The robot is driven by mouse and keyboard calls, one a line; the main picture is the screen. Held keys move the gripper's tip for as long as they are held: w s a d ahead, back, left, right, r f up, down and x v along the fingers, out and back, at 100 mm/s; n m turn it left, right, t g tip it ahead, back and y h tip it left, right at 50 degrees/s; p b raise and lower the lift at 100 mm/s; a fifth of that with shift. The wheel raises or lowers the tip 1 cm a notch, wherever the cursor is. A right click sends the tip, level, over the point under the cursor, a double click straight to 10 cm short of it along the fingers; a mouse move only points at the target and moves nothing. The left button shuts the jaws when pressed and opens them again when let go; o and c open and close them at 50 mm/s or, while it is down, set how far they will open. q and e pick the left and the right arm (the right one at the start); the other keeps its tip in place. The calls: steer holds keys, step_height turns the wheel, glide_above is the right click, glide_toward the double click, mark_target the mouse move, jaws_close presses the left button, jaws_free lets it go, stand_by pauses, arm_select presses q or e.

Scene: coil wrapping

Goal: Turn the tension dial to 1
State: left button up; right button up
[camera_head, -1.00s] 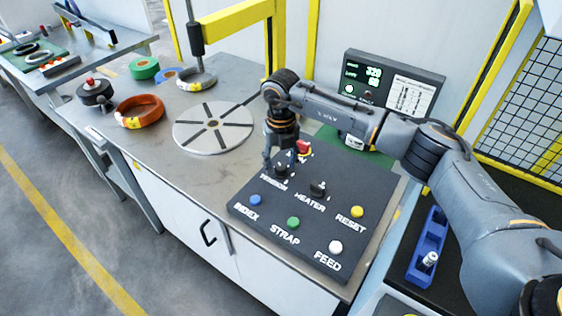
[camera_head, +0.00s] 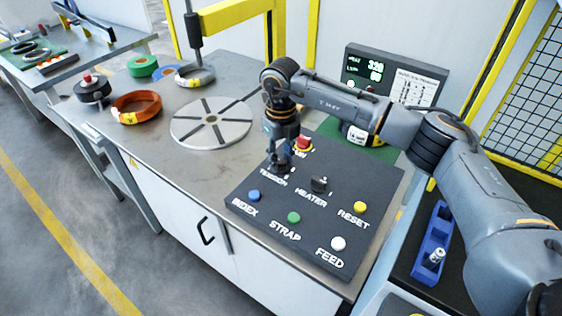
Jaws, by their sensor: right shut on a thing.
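The tension dial (camera_head: 281,168) is a small black knob at the back left of the dark control panel (camera_head: 290,242), above the label TENSION. My right gripper (camera_head: 279,160) points down over this dial and is shut on it. The gripper and wrist hide most of the dial, so its pointer setting cannot be read. My left gripper is not in view.
The heater dial (camera_head: 319,184) and a red button (camera_head: 304,143) sit close to my right gripper. Blue, green, white and yellow buttons line the panel. A display (camera_head: 377,70) stands behind. A round turntable (camera_head: 212,123) and several coils lie left.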

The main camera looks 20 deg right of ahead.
mark_target(281, 161)
steer(key=n+b, duration=0.2)
steer(key=n, duration=0.2)
steer(key=shift+f+n+b, duration=0.1)
steer(key=shift+n+b, duration=0.85)
steer(key=shift+n, duration=0.85)
steer(key=o, duration=1.1)
steer(key=shift+o, duration=0.2)
step_height(281, 161, up, 12)
